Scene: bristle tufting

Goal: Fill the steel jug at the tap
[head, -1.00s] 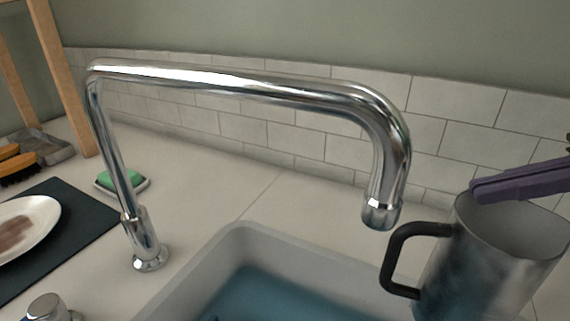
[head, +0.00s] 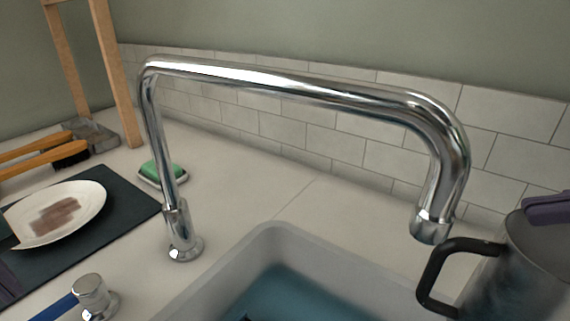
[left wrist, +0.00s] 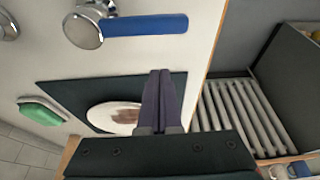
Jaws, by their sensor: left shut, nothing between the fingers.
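The chrome tap (head: 300,88) arches over the sink, and no stream shows below its spout. The steel jug (head: 510,280), with a black handle, is at the lower right, partly cut off. Its handle is near the spout and its mouth lies to the right. A purple finger of my right gripper (head: 548,208) lies at the jug's rim; the other finger is out of frame. The tap's lever has a chrome knob (head: 90,290) and a blue handle (head: 55,308); it also shows in the left wrist view (left wrist: 145,25). My left gripper (left wrist: 165,75) is shut and empty, apart from the lever.
The sink (head: 285,240) has a bluish basin. A plate (head: 60,212) with a brown stain lies on a dark mat (head: 130,215) at the left. A green sponge (head: 165,172) in a dish sits behind the tap base.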

